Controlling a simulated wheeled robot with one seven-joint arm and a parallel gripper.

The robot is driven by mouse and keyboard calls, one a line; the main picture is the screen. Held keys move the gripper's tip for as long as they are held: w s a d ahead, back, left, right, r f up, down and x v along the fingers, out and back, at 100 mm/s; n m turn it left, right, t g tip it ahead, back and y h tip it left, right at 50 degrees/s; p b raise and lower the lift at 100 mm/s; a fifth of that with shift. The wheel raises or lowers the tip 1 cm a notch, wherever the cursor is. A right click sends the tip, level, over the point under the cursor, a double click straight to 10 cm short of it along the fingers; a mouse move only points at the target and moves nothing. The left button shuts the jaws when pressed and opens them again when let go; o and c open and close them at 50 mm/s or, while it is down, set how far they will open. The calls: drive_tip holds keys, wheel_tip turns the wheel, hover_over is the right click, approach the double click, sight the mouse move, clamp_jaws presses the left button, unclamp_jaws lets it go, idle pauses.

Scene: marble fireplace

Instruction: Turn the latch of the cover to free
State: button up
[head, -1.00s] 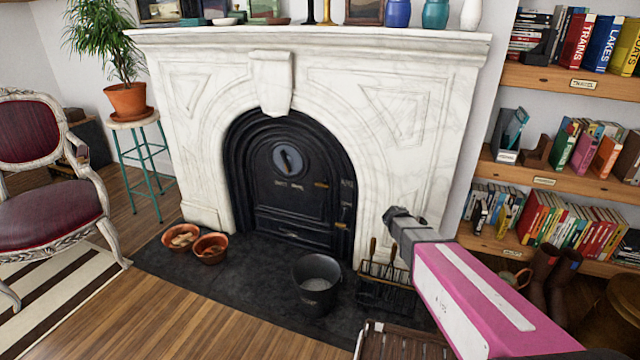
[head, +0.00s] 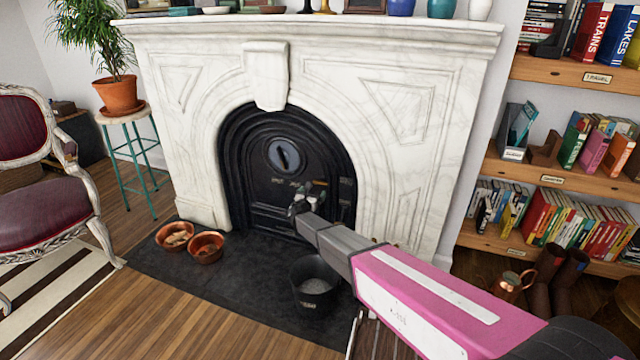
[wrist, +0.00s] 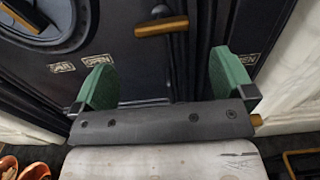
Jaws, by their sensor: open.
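The black arched cover (head: 262,205) closes the fireplace opening. Its latch (head: 319,183) has a short brass handle on the cover's right side. The wrist view shows this latch (wrist: 162,27) lying nearly level on a dark mount. My gripper (head: 303,197) is in front of the cover, just below and left of the latch in the head view. In the wrist view my gripper (wrist: 160,68) has its green pads wide apart with nothing between them. The latch is beyond the fingertips, roughly centred between them. Small labels (wrist: 97,59) sit to its left, one reading OPEN.
A round dial (head: 284,155) is on the cover's upper middle. Another brass piece (wrist: 257,121) shows partly behind my gripper's right side. The white marble surround (head: 400,180) borders the cover.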

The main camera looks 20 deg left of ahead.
sight(320, 183)
drive_tip(key=w, duration=0.6)
drive_tip(key=w+d, duration=0.1)
drive_tip(key=w, duration=0.3)
drive_tip(key=shift+w, duration=0.1)
drive_tip(key=c, duration=1.1)
